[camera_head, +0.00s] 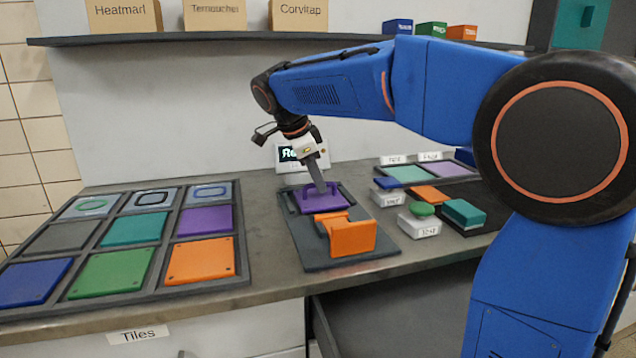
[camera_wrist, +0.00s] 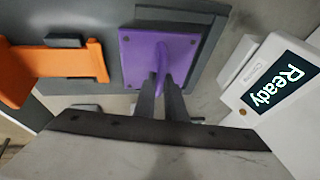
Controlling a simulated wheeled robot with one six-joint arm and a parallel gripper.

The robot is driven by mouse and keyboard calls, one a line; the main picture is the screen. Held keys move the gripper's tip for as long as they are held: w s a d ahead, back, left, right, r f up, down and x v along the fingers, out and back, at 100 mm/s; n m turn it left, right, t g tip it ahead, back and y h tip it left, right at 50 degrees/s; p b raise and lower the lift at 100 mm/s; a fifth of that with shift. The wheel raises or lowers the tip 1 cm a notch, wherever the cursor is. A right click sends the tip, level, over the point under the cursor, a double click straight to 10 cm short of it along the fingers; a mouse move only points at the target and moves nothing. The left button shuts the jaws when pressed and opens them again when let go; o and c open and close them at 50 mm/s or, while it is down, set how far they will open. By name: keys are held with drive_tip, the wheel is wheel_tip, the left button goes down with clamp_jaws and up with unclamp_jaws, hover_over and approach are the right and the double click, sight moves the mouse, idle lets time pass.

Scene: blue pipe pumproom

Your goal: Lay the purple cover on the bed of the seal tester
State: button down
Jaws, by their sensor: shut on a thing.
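The purple cover (camera_head: 322,200) is at the far part of the grey seal tester (camera_head: 350,255), over its bed. My gripper (camera_head: 320,186) is above the cover with its fingers shut on the cover's raised purple handle. In the wrist view the fingers (camera_wrist: 163,85) meet at that handle, and the flat cover (camera_wrist: 140,50) lies over a dark grey frame (camera_wrist: 215,40) that shows beyond its edges. I cannot tell whether the cover touches the bed. The tester's orange clamp (camera_head: 350,237) stands just nearer than the cover. It also shows in the wrist view (camera_wrist: 60,62).
A display (camera_head: 290,153) reading "Ready" in the wrist view (camera_wrist: 275,88) stands behind the tester. A tray of coloured tiles (camera_head: 165,240), including a purple tile (camera_head: 205,220), lies to the left. Small labelled blocks (camera_head: 418,222) and a dark mat (camera_head: 475,218) are to the right.

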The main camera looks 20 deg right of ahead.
drive_tip(key=shift+f, duration=0.3)
drive_tip(key=shift+f, duration=0.1)
drive_tip(key=c, duration=1.8)
unclamp_jaws()
drive_tip(key=v, duration=1.2)
